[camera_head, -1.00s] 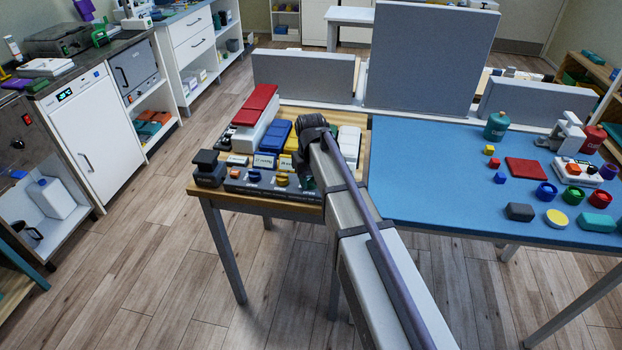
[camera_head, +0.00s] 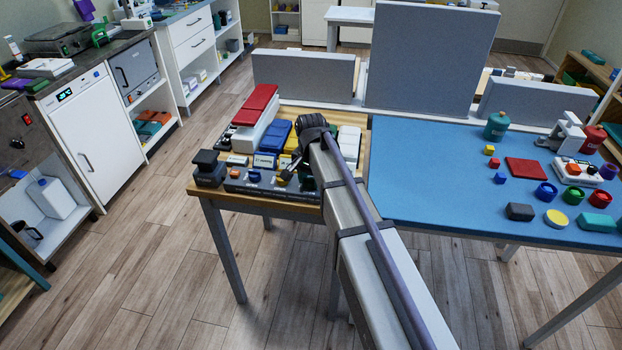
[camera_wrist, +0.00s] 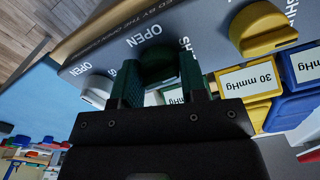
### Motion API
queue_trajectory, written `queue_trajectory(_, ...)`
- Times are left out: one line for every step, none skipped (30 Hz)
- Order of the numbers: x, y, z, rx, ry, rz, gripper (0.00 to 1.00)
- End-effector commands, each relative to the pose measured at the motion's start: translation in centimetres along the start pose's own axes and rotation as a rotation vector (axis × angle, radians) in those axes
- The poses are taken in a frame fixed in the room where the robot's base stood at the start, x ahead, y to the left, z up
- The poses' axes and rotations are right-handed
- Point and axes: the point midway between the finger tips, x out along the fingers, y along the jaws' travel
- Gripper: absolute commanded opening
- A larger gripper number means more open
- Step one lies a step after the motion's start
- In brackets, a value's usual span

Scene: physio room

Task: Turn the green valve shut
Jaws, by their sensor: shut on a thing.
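The green valve (camera_wrist: 158,55) is a dark green knob on the grey panel (camera_wrist: 120,35), seen in the wrist view with the word OPEN printed close by. My gripper (camera_wrist: 160,72) has one dark green finger on each side of the knob and is shut on it. The fingers hide much of the knob, so its exact angle is hard to read. In the head view my arm and wrist hide most of this area; a bit of the valve shows (camera_head: 307,183) at the panel's right end.
A yellow valve (camera_wrist: 262,30) and a white valve (camera_wrist: 97,90) flank the green one closely. A black block (camera_head: 209,170) is at the panel's left end. The blue table (camera_head: 425,185) adjoins on the right.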

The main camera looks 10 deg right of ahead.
Motion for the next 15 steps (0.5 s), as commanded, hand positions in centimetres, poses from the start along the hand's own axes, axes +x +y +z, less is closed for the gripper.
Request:
queue_trajectory(0.02, 0.03, 0.03, 0.022, -0.001, 0.001, 0.16)
queue_trajectory(0.02, 0.03, 0.03, 0.035, -0.001, 0.001, 0.16)
queue_trajectory(0.02, 0.03, 0.03, 0.052, -0.001, 0.001, 0.16)
queue_trajectory(0.02, 0.03, 0.03, 0.062, -0.001, 0.001, 0.16)
queue_trajectory(0.02, 0.03, 0.03, 0.072, -0.001, 0.001, 0.16)
queue_trajectory(0.02, 0.03, 0.04, 0.084, -0.001, 0.001, 0.16)
queue_trajectory(0.02, 0.03, 0.03, 0.091, -0.001, 0.001, 0.16)
queue_trajectory(0.02, 0.03, 0.03, 0.097, -0.001, 0.001, 0.16)
queue_trajectory(0.02, 0.03, 0.03, 0.104, -0.001, 0.001, 0.16)
queue_trajectory(0.02, 0.03, 0.04, 0.108, -0.001, 0.001, 0.16)
queue_trajectory(0.02, 0.03, 0.04, 0.112, -0.001, 0.001, 0.16)
queue_trajectory(0.02, 0.03, 0.04, 0.115, -0.001, 0.001, 0.16)
queue_trajectory(0.02, 0.03, 0.03, 0.116, -0.001, 0.001, 0.16)
queue_trajectory(0.02, 0.03, 0.03, 0.117, -0.001, 0.001, 0.16)
queue_trajectory(0.02, 0.03, 0.04, 0.118, -0.001, 0.001, 0.16)
